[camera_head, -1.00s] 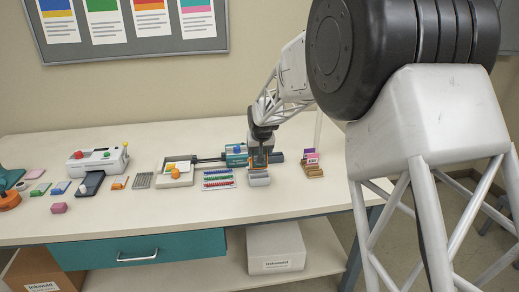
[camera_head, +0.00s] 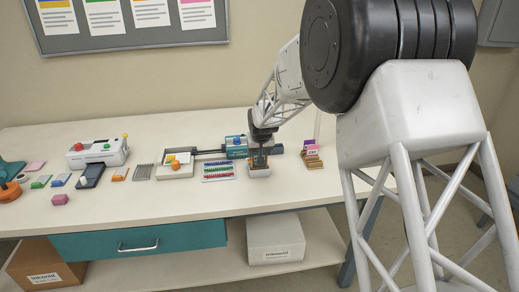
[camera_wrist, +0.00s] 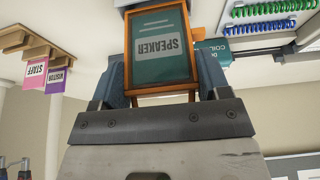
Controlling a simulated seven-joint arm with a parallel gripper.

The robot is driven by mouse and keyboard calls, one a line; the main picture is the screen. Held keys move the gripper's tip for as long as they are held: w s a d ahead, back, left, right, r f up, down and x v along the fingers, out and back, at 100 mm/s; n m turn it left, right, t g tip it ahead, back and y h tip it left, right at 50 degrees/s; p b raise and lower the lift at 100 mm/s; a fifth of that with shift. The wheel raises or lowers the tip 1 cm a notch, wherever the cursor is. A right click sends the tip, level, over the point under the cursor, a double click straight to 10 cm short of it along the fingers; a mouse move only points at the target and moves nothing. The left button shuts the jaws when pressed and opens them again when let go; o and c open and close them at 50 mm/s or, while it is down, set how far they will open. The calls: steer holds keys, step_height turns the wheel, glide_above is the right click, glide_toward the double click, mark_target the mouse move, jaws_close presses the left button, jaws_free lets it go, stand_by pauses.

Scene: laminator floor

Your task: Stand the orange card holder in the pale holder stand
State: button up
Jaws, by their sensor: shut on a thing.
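The orange card holder (camera_wrist: 127,72), a frame around a dark green SPEAKER card, fills the middle of the wrist view. My gripper (camera_wrist: 160,92) is shut on its side edges. In the head view my gripper (camera_head: 260,164) points straight down over the pale holder stand (camera_head: 259,173), and the card holder is mostly hidden between the fingers. A sliver of the pale stand also shows at the top of the wrist view, at the card holder's far end. The card holder is upright at the stand; whether it is seated in the slot cannot be told.
A stepped wooden rack (camera_head: 312,160) with pink STAFF and purple VISITOR cards stands close on the right. A tray of coloured coils (camera_head: 218,171) lies close on the left, and a teal machine (camera_head: 237,147) stands behind.

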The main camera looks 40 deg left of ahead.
steer(key=shift+f, duration=1.15)
steer(key=shift+f, duration=0.1)
steer(key=o, duration=1)
steer(key=shift+r, duration=4.05)
steer(key=shift+d, duration=0.1)
